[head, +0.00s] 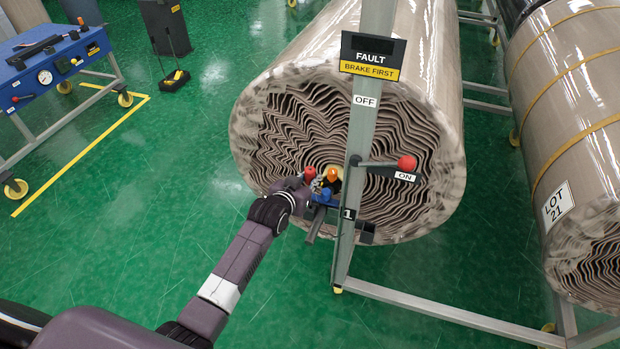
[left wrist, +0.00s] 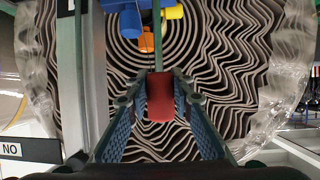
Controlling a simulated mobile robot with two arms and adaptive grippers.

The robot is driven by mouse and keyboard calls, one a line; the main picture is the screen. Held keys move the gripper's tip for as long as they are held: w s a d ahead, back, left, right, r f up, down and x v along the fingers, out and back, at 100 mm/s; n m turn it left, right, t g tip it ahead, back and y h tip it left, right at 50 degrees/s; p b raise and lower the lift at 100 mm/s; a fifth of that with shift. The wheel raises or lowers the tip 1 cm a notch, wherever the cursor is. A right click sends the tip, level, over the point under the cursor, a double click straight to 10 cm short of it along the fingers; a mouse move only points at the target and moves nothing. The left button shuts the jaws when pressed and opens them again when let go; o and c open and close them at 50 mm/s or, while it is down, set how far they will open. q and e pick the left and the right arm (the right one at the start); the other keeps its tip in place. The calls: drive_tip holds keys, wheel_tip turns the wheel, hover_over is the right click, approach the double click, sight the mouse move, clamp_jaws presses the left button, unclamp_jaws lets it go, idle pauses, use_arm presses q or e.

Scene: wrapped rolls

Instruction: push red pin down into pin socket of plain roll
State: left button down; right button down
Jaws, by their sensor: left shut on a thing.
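The plain roll (head: 290,90) lies with its wavy layered end facing me, behind an upright post (head: 362,130). My left gripper (head: 306,181) is at the middle of that end, just left of the post. It is shut on the red pin (head: 310,172). In the left wrist view the red pin (left wrist: 160,97) sits between the two fingers. An orange part (head: 332,173) and a blue part (head: 326,194) are close beside the gripper at the roll's core. I cannot make out the pin socket; the fingers and these parts crowd it. My right gripper is not in view.
A lever with a red knob (head: 407,163) sticks out from the post beside an ON label, under a FAULT sign (head: 371,57). A strapped roll (head: 570,130) marked LOT 21 lies at right. A blue cart (head: 60,70) stands at left.

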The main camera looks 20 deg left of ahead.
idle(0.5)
use_arm(q)
drive_tip(key=shift+f+b, duration=1.85)
drive_tip(key=shift+f, duration=0.9)
drive_tip(key=c, duration=1.6)
unclamp_jaws()
drive_tip(key=shift+s, duration=0.1)
drive_tip(key=v, duration=1.2)
